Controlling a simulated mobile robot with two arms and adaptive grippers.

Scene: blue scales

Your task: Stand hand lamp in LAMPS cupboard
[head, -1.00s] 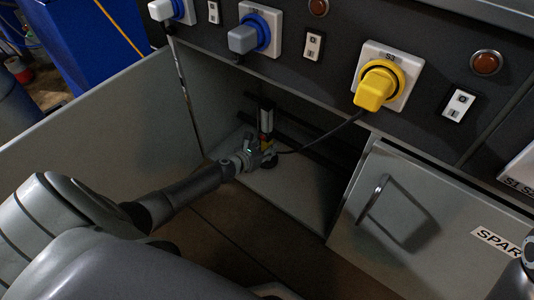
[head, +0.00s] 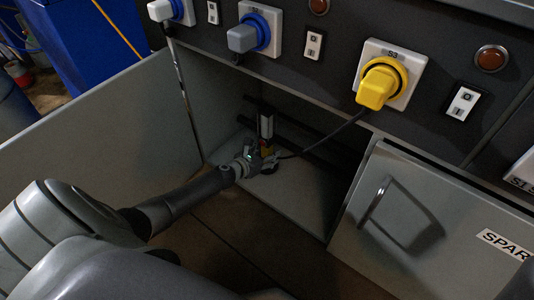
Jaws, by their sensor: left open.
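The hand lamp (head: 266,127) stands about upright on the floor of the open cupboard (head: 305,204). It has a pale upper part and a small yellow-and-red lower part. A dark cable runs from it to the yellow plug (head: 378,86). My left gripper (head: 265,161) is open at the lamp's base, inside the cupboard. The fingers are small and dark here, so I cannot tell whether they touch the lamp. The lamp's foot is partly hidden by the gripper. My right gripper is not in view.
The open cupboard door (head: 80,145) stands at the left. A closed door with a handle (head: 375,201) and a label beginning "SPAR" is at the right. The cupboard floor right of the lamp is clear.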

